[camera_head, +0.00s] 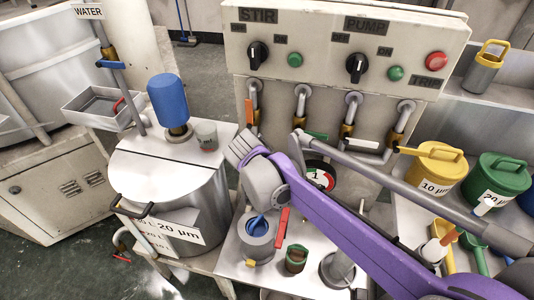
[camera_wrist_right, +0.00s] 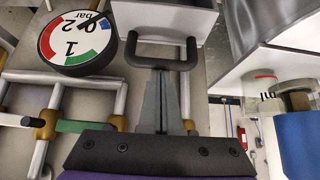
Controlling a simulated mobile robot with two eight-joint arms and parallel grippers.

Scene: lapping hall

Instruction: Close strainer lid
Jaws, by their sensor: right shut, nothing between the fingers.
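In the right wrist view a black U-shaped handle (camera_wrist_right: 160,45) stands on a pale grey box-like body (camera_wrist_right: 170,18). This may be the strainer lid, but I cannot tell for sure or see whether it is open. My right gripper (camera_wrist_right: 161,72) is shut and empty. My left gripper is not in view.
A pressure gauge (camera_wrist_right: 77,43) is left of the handle in the wrist view.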

